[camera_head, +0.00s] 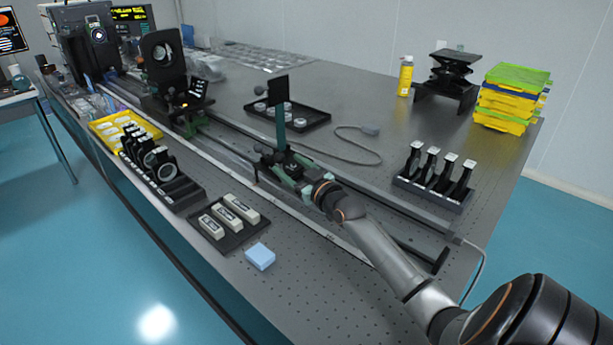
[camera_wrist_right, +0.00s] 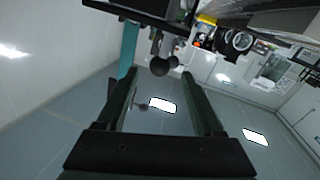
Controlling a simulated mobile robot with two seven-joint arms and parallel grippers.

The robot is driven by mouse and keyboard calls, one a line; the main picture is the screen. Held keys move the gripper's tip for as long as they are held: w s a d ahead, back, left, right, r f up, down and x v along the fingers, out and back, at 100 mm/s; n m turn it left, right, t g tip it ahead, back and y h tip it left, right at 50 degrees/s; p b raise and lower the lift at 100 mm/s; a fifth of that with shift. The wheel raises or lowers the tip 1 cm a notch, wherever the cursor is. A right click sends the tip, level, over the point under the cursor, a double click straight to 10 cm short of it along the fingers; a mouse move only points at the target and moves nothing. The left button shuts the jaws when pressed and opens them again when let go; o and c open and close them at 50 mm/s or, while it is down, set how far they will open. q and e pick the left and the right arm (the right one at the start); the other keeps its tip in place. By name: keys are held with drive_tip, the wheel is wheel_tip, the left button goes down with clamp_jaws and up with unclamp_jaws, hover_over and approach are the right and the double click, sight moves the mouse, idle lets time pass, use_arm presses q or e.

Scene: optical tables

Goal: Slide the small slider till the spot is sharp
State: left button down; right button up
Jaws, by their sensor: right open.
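A small slider carrying an upright dark plate (camera_head: 278,95) on a green post stands on the long rail (camera_head: 222,158) in mid-table. My right gripper (camera_head: 280,165) is at the foot of this post, with its arm coming from the lower right. In the right wrist view my right gripper (camera_wrist_right: 160,78) is open, its two green fingers apart. A dark round knob (camera_wrist_right: 160,66) shows between or just beyond the fingertips; I cannot tell whether they touch it. A larger mount with a round lens (camera_head: 162,55) stands farther up the rail. My left gripper is out of view.
A black tray of white-labelled blocks (camera_head: 238,240) and a blue box (camera_head: 260,256) lie in front of the rail. A rack of lens holders (camera_head: 433,195) stands right. A cable (camera_head: 350,158) lies behind. A monitor (camera_head: 12,35) at far left shows an orange disc.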

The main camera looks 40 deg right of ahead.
drive_tip(key=s, duration=0.7)
drive_tip(key=shift+a, duration=0.4)
